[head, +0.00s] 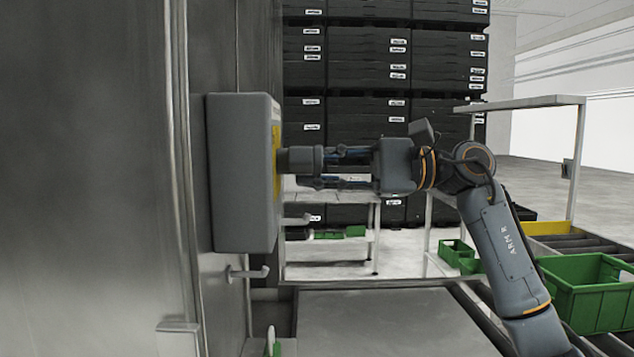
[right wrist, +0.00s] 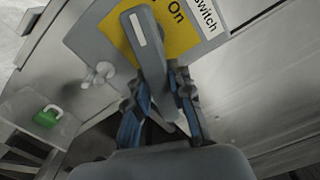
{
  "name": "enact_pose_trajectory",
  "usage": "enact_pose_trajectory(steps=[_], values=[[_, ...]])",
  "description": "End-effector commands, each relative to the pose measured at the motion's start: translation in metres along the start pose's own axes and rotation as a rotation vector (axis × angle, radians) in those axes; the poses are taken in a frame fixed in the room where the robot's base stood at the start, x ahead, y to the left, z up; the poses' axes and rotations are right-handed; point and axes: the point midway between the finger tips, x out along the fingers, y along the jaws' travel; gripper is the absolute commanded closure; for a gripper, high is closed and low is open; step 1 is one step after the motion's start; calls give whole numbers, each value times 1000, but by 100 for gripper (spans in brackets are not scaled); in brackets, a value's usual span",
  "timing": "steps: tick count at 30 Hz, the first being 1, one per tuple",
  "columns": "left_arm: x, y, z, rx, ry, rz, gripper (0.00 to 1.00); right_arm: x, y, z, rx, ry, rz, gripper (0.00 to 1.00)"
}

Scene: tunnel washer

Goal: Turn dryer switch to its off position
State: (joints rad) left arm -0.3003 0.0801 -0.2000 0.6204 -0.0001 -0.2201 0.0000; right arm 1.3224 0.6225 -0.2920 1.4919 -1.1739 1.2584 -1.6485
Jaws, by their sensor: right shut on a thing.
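The dryer switch is a grey box (head: 243,170) on the metal wall, with a yellow plate (head: 276,150) on its right face. Its grey rotary handle (head: 297,159) sticks out to the right. In the right wrist view the handle (right wrist: 150,48) has a white mark at its upper end, and "On" is printed beside it on the yellow plate (right wrist: 179,38). My right gripper (head: 322,168) is shut on the handle; in the right wrist view its fingers (right wrist: 158,90) are either side of it. Part of the plate and any other position label are hidden. My left gripper is not in view.
A hasp (head: 248,272) projects below the box, and a green padlock (right wrist: 47,117) shows in the right wrist view. A green crate (head: 592,290) sits on rollers at the right. Black stacked crates (head: 370,60) stand behind. A flat grey surface (head: 385,322) lies below my arm.

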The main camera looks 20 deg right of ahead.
Motion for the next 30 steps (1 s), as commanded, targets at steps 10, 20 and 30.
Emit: enact_pose_trajectory(steps=[10,20,30], values=[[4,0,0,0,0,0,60,0,-10,2,-244,-2,-1,100],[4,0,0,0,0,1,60,0,-14,3,-349,-1,0,100],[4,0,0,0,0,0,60,0,-14,3,-364,-1,1,100]])
